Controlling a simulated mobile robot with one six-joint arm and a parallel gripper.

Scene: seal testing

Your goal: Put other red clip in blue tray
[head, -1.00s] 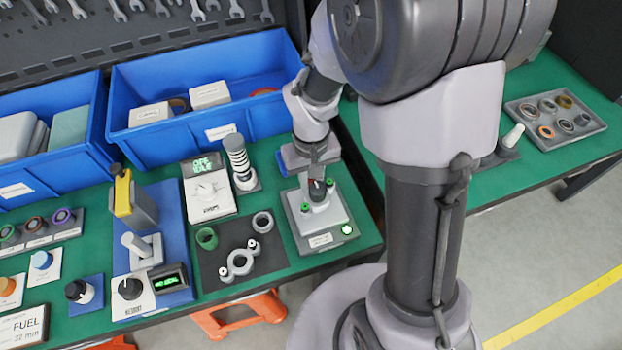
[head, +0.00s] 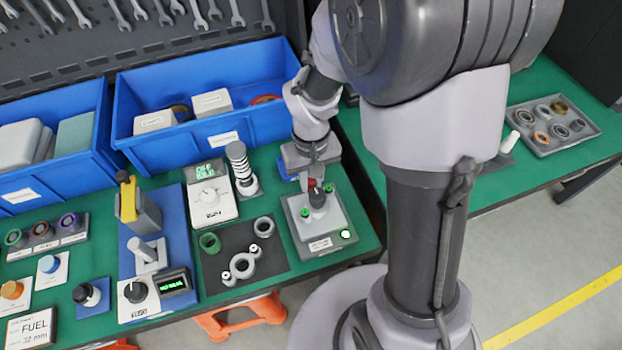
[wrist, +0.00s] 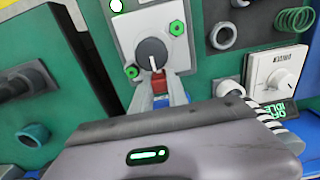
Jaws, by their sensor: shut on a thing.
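My gripper (wrist: 157,93) is shut on a small red clip (wrist: 158,86), which sits between its fingertips in the wrist view. In the head view my gripper (head: 314,178) is over the back of a grey test plate (head: 333,233), and a bit of the red clip (head: 311,184) shows. The clip is right beside the plate's black knob (wrist: 151,52); I cannot tell whether it still touches the plate. Two blue trays (head: 172,153) (head: 62,184) stand at the back left. The right one holds pale boxes and a reddish item (head: 265,99).
A white dial box (head: 210,203) and a spring post (head: 241,170) stand left of the plate. A dark mat (head: 218,270) with rings lies at its left. A grey parts tray (head: 554,130) is on the far right bench. A small blue piece (head: 287,172) shows behind the gripper.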

